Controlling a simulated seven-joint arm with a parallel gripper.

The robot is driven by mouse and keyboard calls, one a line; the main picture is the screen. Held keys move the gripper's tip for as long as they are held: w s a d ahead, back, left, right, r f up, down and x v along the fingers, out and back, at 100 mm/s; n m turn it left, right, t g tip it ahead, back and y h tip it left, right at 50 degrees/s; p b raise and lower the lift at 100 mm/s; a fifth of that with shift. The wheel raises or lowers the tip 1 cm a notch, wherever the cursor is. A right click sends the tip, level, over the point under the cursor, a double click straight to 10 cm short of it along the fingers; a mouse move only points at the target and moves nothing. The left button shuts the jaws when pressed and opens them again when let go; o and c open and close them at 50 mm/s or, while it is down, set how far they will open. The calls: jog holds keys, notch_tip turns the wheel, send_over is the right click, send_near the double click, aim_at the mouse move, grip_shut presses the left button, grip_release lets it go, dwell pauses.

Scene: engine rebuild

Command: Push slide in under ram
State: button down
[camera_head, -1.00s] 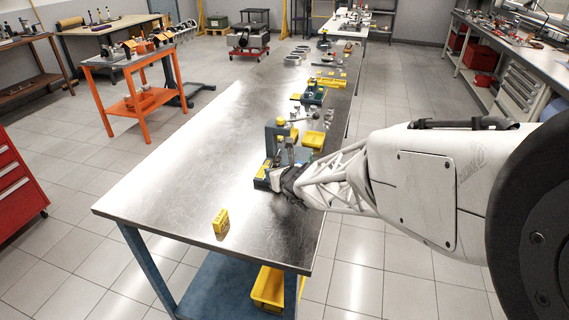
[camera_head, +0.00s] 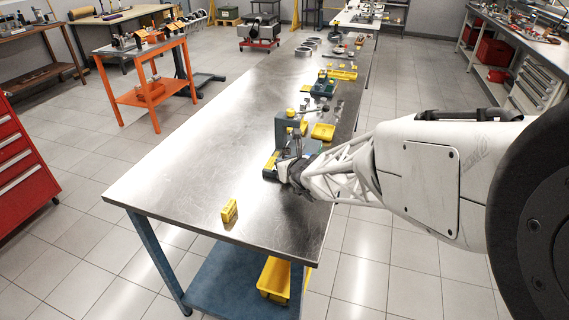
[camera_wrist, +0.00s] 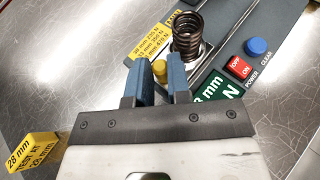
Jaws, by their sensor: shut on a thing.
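The spring tester (camera_head: 283,132), a dark upright frame on a base, stands on the steel bench. The ram under its top is too small to make out. In the wrist view a dark coil spring (camera_wrist: 187,37) stands upright on the metal slide plate (camera_wrist: 205,52). A yellow knob (camera_wrist: 160,70) shows between the blue fingers of my gripper (camera_wrist: 160,78), which is shut on it. My gripper also shows in the head view (camera_head: 285,172), low at the tester's near side. My gripper hides part of the slide, and the ram is outside the wrist view.
A blue button (camera_wrist: 257,46) and a red switch (camera_wrist: 238,68) are on the tester base, right of the fingers. A yellow label block (camera_head: 230,211) stands on the near bench.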

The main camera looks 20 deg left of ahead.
jog(key=shift+w+r, duration=0.1)
jog(key=shift+w, duration=4.65)
jog(key=c, duration=1.1)
grip_release()
jog(key=shift+s, duration=0.1)
jog(key=shift+v, duration=3.8)
jog(key=shift+d, duration=0.1)
